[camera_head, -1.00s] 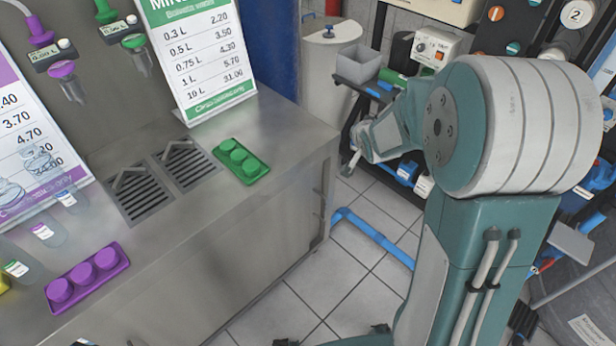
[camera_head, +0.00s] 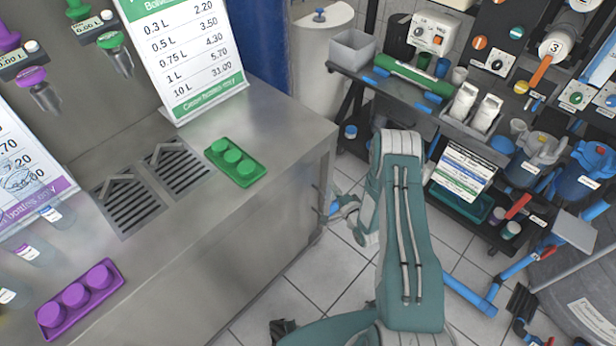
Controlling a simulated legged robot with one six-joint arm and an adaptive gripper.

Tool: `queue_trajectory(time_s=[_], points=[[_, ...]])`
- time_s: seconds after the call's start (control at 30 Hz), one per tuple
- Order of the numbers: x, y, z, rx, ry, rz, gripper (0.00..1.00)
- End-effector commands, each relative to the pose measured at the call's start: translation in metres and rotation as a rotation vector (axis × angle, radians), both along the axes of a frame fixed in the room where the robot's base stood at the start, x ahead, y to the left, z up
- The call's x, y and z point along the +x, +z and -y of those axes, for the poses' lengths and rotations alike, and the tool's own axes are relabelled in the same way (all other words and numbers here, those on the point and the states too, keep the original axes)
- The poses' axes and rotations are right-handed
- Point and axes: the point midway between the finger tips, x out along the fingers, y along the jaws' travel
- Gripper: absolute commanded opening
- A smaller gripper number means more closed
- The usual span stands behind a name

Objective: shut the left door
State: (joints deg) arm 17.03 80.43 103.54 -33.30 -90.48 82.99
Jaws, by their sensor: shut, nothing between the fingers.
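The steel counter cabinet (camera_head: 245,262) fills the left side, its front face toward the floor. I cannot make out a separate left door; the front looks flat, and no open gap shows from this angle. Small metal fittings (camera_head: 318,190) sit near its far right edge. My gripper (camera_head: 338,208) is beside that edge, small and partly dark in this view, with its fingers shut and empty. I cannot tell whether it touches the cabinet. My green arm stands on the right of it and hides part of the floor.
A black rack (camera_head: 480,150) with bottles and jugs stands at the right behind my arm. Blue pipes (camera_head: 470,297) run low over the tiled floor. A green cap tray (camera_head: 235,162) and a purple one (camera_head: 80,299) lie on the counter. Tiles between counter and arm are free.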

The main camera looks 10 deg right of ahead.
Motion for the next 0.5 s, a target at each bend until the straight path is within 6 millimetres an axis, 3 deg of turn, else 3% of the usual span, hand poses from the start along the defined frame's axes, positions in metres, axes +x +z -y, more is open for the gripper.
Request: queue_trajectory(time_s=[0.1,0.23,0.5], points=[[-0.015,-0.016,-0.003,0.072,0.004,0.017,0.00],[-0.017,-0.020,-0.005,0.098,0.006,0.026,0.00],[0.022,-0.019,-0.017,0.095,0.007,0.028,0.00]])
